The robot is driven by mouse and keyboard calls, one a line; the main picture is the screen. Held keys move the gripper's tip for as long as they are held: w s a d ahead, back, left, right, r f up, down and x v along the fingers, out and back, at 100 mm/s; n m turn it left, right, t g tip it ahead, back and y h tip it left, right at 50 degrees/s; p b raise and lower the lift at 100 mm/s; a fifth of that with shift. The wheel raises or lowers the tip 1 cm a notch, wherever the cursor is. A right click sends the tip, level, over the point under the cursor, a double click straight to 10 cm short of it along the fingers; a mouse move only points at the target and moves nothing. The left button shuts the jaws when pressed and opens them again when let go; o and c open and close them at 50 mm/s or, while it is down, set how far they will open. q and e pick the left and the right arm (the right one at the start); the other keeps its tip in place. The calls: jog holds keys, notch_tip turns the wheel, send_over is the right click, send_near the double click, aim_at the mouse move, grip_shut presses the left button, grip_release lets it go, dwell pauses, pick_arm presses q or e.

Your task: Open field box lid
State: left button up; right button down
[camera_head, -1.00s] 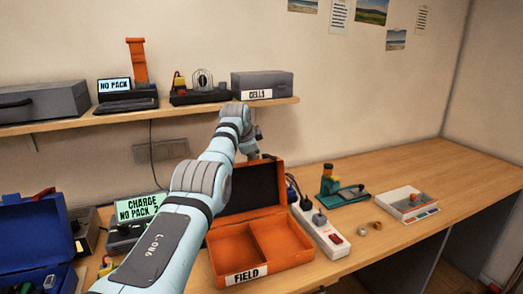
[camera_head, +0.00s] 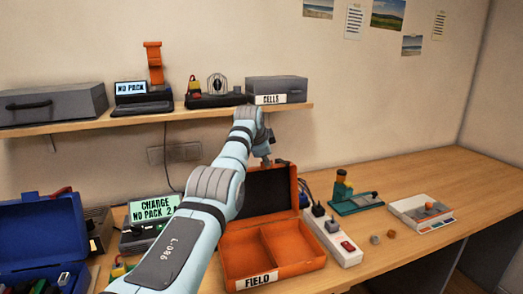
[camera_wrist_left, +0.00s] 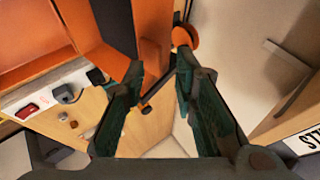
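The orange field box (camera_head: 312,262), labelled FIELD, sits on the bench with two empty compartments. Its lid (camera_head: 292,185) stands raised at the back, with a dark inner face. In the left wrist view the box (camera_wrist_left: 30,40) is at the upper left and the lid's orange edge (camera_wrist_left: 152,30) runs down toward the fingertips. My left gripper (camera_head: 267,160) is at the lid's top edge, partly hidden. In the left wrist view its fingers (camera_wrist_left: 160,75) are apart, with no clear grip on the lid. My right gripper is not in view.
A white power strip (camera_head: 332,240) stands close to the box's right. A charger (camera_head: 150,225) and a blue toolbox (camera_head: 45,230) are to the left. A shelf (camera_head: 200,113) with a grey CELLS box (camera_head: 277,88) hangs above.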

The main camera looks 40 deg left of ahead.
pick_arm(q)
jog(key=v, duration=1.1)
